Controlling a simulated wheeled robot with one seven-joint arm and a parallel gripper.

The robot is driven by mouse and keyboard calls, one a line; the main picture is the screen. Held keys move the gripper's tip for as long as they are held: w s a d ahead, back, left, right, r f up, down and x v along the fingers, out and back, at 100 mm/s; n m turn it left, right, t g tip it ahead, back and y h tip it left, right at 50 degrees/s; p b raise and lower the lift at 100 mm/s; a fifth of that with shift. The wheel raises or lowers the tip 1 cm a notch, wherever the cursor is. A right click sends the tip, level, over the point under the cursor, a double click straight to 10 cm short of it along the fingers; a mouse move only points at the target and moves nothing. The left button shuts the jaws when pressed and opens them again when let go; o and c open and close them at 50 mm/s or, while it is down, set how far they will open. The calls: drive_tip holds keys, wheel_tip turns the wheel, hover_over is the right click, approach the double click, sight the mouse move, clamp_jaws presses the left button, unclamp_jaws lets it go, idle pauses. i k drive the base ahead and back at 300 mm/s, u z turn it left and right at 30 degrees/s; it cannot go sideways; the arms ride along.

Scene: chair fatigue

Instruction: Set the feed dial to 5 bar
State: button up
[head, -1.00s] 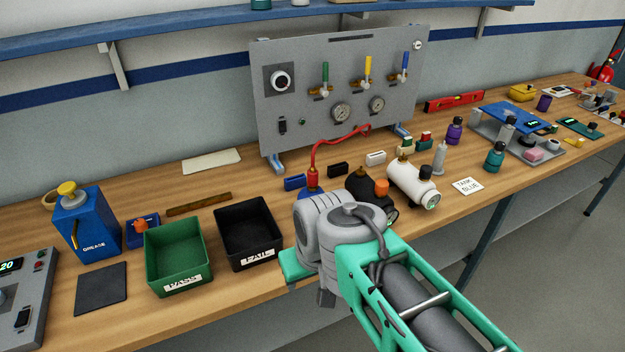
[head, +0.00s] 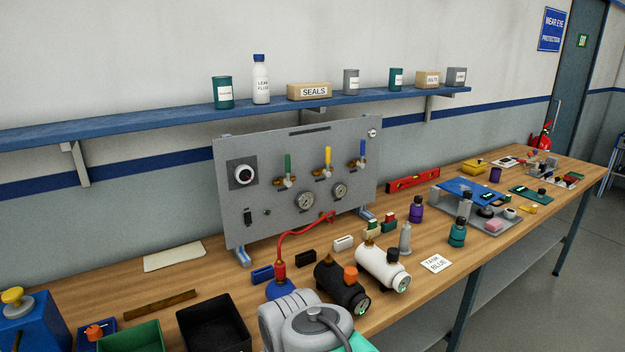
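The feed dial looks to be the round white-and-black knob (head: 244,175) on a dark square plate at the upper left of the grey upright panel (head: 230,220). Its setting is too small to read. Two round gauges, the left one (head: 306,201) and the right one (head: 340,191), sit lower on the panel; their needles cannot be read. Green (head: 288,165), yellow (head: 327,161) and blue (head: 362,151) lever handles stand upright above them. My arm shows at the bottom middle, in front of the panel and apart from it. My gripper is not in view.
A red hose (head: 300,232) runs from the panel to a blue-based fitting on the bench. A black bin (head: 213,328) and green bin (head: 130,338) are at lower left. A blue shelf (head: 150,123) runs above the panel.

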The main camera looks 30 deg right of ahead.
sight(244, 174)
drive_tip(key=u, duration=0.05)
drive_tip(key=k, duration=0.65)
drive_tip(key=u, duration=0.4)
drive_tip(key=i, duration=1.1)
drive_tip(key=u, duration=0.2)
